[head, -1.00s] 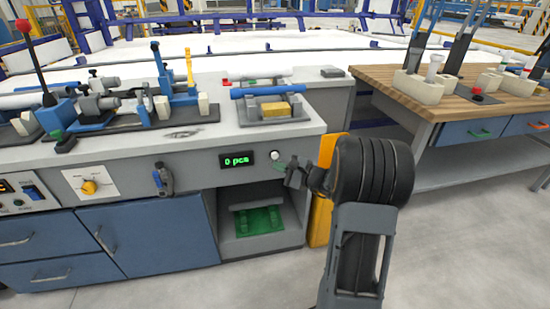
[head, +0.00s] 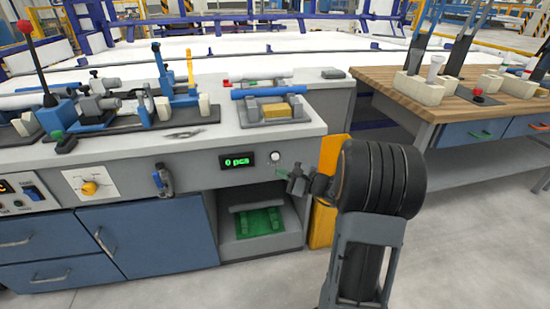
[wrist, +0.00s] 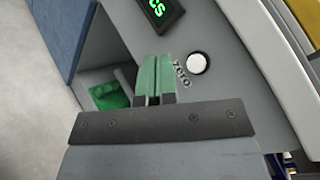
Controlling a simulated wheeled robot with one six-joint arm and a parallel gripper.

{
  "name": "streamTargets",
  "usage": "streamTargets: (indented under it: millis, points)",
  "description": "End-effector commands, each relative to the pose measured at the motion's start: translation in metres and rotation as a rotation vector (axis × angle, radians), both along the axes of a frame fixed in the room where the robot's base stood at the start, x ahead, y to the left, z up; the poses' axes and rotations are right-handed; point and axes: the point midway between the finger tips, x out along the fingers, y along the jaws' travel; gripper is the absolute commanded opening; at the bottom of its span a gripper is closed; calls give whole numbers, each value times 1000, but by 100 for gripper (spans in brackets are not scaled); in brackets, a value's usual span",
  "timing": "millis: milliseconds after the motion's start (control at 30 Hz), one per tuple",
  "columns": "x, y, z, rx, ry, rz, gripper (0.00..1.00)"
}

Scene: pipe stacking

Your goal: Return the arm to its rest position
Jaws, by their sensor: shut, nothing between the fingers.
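My gripper (head: 284,172) is at the front of the grey workbench, close to the white round button and right of the lit "0 pcs" display (head: 238,161). In the wrist view its two green fingertips (wrist: 155,78) are together with nothing between them. The ZERO button (wrist: 197,63) lies just beyond and to the right of the fingertips there. My folded arm stands in front of the bench's right end and hides part of a yellow panel (head: 322,226).
A blue pipe (head: 268,91) lies across a grey holder at the bench's right end. A green-floored recess (head: 259,221) opens below the display. Clamps and a red-knobbed lever (head: 25,27) stand at left. A wood-topped table (head: 400,84) is at right; floor between is clear.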

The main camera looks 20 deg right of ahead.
Motion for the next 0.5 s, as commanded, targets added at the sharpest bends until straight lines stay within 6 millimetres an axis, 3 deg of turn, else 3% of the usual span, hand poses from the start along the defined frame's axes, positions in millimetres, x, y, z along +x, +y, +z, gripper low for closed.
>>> streamTargets:
  millis: [267,367,500]
  points:
    - [0,0,0,0,0,0,0]
    - [-6,20,26,-52,15,73,0]
    - [-35,74,79,-226,68,289,0]
